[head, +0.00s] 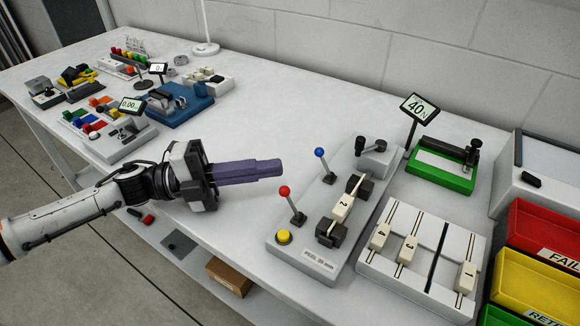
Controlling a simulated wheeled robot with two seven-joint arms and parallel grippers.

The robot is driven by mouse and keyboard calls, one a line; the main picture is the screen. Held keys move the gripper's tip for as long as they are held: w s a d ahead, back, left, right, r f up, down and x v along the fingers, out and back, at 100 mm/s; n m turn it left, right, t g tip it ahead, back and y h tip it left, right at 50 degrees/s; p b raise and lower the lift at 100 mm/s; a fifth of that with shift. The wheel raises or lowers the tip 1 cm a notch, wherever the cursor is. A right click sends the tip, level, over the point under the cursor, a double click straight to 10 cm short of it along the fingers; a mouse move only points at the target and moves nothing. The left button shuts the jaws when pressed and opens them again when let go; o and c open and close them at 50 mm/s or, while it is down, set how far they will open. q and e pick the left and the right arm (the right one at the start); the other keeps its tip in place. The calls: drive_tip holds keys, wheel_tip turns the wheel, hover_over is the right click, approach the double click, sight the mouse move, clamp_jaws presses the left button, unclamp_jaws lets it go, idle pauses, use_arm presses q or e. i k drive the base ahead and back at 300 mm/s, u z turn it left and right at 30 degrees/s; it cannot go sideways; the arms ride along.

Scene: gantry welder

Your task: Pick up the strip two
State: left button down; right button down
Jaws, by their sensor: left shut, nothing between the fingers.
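Strip two (342,207), a cream piece marked "2", lies in the grey peel machine (285,254) between two dark clamps. The strip rack (399,284) stands to the right of it and holds strips marked "4" (380,236), "3" (406,250) and "1" (467,278). A dark slot between "3" and "1" has no strip in it. My left gripper (278,168) comes in from the left with its purple fingers shut and empty. It is above the table, left of the machine and apart from strip two. My right gripper is not in view.
Red (285,191) and blue (320,152) knobbed levers and a yellow button (283,236) stand on the machine's left side. A "40 N" display (418,108) and a green fixture (441,177) are behind. Coloured bins (525,284) are at right.

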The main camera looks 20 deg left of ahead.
sight(341, 210)
drive_tip(key=k, duration=1)
